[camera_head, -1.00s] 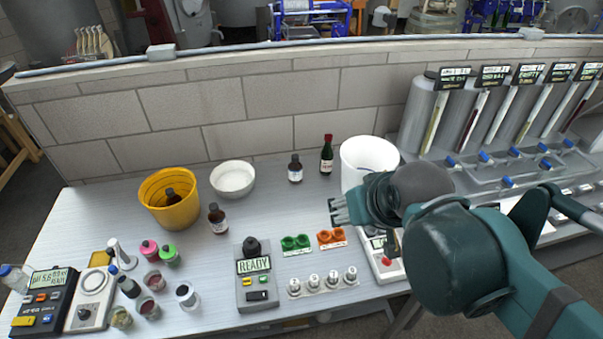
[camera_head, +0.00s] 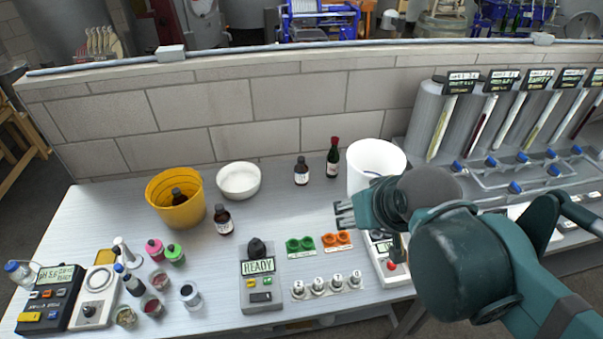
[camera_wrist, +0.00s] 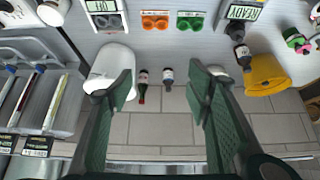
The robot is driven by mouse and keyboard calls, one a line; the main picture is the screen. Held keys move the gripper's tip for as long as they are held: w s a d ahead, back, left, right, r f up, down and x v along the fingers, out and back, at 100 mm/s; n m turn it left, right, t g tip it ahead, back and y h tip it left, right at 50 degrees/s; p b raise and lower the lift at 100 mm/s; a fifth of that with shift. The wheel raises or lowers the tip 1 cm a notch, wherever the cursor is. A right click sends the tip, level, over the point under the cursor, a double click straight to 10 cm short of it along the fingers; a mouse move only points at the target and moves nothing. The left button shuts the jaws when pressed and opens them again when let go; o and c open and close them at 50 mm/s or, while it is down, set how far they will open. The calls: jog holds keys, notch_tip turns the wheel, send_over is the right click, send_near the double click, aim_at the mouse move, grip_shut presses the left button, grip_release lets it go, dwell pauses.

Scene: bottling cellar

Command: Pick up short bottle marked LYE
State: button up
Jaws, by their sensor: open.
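Three short brown bottles are in view, and their label words are too small to read, so I cannot tell which is marked LYE. One brown bottle (camera_head: 301,171) stands upright at the back by the wall and shows in the wrist view (camera_wrist: 168,77). Another brown bottle (camera_head: 223,219) stands right of the yellow bucket (camera_head: 160,207). The third brown bottle (camera_head: 179,196) is inside that bucket, partly hidden by its wall. My gripper (camera_head: 343,214) is open and empty above the table. In the wrist view its fingers (camera_wrist: 161,75) are spread wide.
A dark green bottle (camera_head: 333,160) with a red top stands right of the back brown bottle. A white bowl (camera_head: 239,192) and a white bucket (camera_head: 376,161) stand at either side.

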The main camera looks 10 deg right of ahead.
jog(key=m+h+b, duration=0.7)
jog(key=b, duration=0.1)
send_over(299, 162)
jog(key=s+d, duration=0.3)
jog(key=s, duration=0.9)
notch_tip(299, 162, down, 12)
jog(key=w+a+f+m+t+h+b, duration=0.2)
jog(key=w+a+f+h, duration=0.1)
jog(key=w+a+f, duration=0.4)
jog(key=shift+w+f+m, duration=0.3)
jog(key=shift+w+f, duration=0.3)
jog(key=shift+f, duration=0.55)
jog(key=shift+b, duration=0.3)
